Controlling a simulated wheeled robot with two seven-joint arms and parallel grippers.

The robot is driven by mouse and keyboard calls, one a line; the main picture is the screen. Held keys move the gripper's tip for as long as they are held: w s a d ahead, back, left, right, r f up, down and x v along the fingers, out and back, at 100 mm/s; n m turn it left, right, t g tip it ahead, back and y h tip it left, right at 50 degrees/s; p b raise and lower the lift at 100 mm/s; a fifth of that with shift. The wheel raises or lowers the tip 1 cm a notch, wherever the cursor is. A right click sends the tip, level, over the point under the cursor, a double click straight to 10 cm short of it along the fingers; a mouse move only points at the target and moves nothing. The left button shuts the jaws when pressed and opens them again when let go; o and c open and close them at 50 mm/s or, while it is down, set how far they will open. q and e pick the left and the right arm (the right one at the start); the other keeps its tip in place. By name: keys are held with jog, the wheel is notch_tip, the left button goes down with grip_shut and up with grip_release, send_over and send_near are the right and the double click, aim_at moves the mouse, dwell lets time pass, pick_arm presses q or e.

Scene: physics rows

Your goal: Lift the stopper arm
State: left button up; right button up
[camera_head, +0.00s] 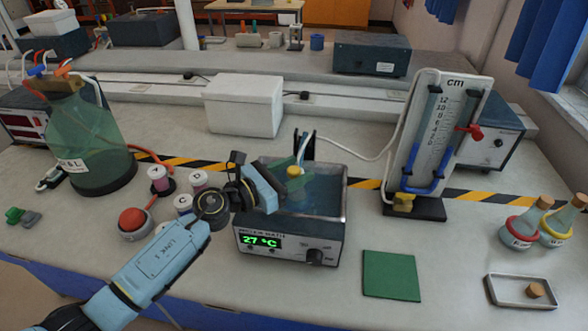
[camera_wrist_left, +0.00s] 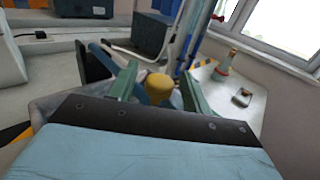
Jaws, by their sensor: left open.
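The water bath (camera_head: 290,250) reads 27 °C and stands at the front middle of the bench. A yellow stopper (camera_head: 295,172) shows above its water, with a pale tube rising from it. A dark upright piece (camera_head: 304,147) stands at the bath's back edge; I cannot tell whether it is the stopper arm. My left gripper (camera_head: 298,184) reaches over the bath from the left. It is open, with its green fingers on either side of the yellow stopper, which also shows in the left wrist view (camera_wrist_left: 159,86). Contact cannot be made out. My right gripper is not seen.
A manometer board (camera_head: 440,130) stands right of the bath, joined to it by a white tube. A green mat (camera_head: 390,275) lies to the front right. A white box (camera_head: 245,104) stands behind.

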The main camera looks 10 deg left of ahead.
pick_arm(q)
grip_shut()
dwell(0.4)
